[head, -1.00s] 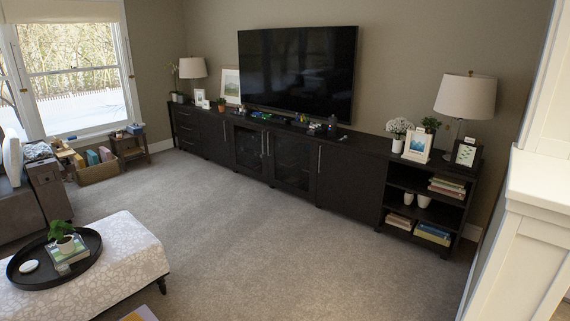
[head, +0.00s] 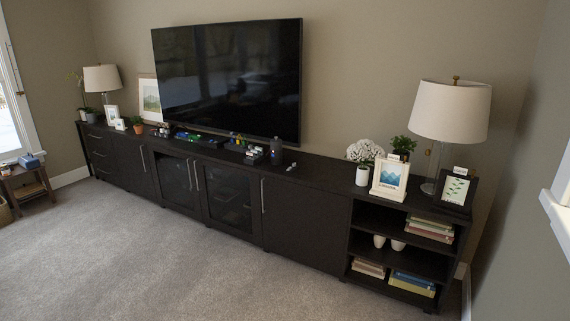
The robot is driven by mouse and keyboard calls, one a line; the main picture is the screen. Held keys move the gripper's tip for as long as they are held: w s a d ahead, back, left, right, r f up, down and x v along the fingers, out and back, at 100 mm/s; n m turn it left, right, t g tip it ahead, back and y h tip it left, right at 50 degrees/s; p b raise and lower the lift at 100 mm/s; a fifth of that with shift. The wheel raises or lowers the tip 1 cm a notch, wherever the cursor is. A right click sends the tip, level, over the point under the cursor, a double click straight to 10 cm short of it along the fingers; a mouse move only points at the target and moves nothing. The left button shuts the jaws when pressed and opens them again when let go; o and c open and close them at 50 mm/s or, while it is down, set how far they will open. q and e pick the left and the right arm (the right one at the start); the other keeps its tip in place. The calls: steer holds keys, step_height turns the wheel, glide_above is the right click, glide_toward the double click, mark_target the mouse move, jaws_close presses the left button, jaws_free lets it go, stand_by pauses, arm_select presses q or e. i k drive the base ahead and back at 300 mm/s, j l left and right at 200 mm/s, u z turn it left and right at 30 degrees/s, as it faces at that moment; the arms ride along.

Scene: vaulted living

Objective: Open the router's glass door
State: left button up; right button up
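A long dark media cabinet (head: 306,228) stands against the back wall below the TV. Two dark glass doors with vertical metal handles sit side by side in its middle: the left glass door (head: 174,181) and the right glass door (head: 229,200). Both look shut, with their handles near each other's edge. What stands behind the dark glass is too dim to tell, and I cannot make out a router. Neither of my grippers is in view.
A TV (head: 230,80) hangs above the cabinet. Small electronics, a white-flowered plant (head: 363,160), framed pictures and a lamp (head: 448,112) stand on top. Open shelves with books (head: 428,230) are at the right end. The carpet (head: 170,265) before the doors is clear.

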mark_target(255, 238)
steer(key=i+j+u, duration=0.15)
steer(key=i+u, duration=0.15)
steer(key=i, duration=0.45)
steer(key=i+u, duration=0.25)
steer(key=i, duration=0.55)
steer(key=i+l+u, duration=0.3)
steer(key=i, duration=0.45)
steer(key=i+j+u, duration=0.1)
steer(key=i, duration=0.9)
steer(key=i+j+u, duration=0.15)
steer(key=i, duration=0.8)
